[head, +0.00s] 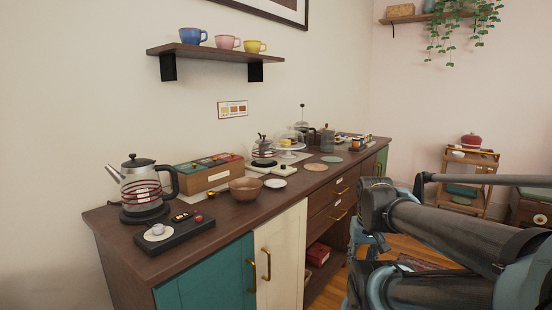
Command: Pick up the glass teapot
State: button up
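A small glass teapot (264,150) with a dark lid and reddish bands stands upright near the back of the dark wooden sideboard (225,219), right of a wooden tea box. A larger glass kettle (144,188) with red bands, a metal spout and a black handle stands on a dark base at the sideboard's left end. My arm fills the lower right of the view, in front of the sideboard's right part and apart from the teapot. Its gripper cannot be made out.
A wall shelf (216,54) with three cups hangs above.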

aim_at(263, 154)
jog(key=z, duration=0.45)
jog(key=k, duration=1.05)
jog(key=z, duration=0.6)
jog(key=i, duration=1.6)
jog(key=u, duration=0.9)
jog(key=i, duration=0.75)
jog(key=u, duration=0.4)
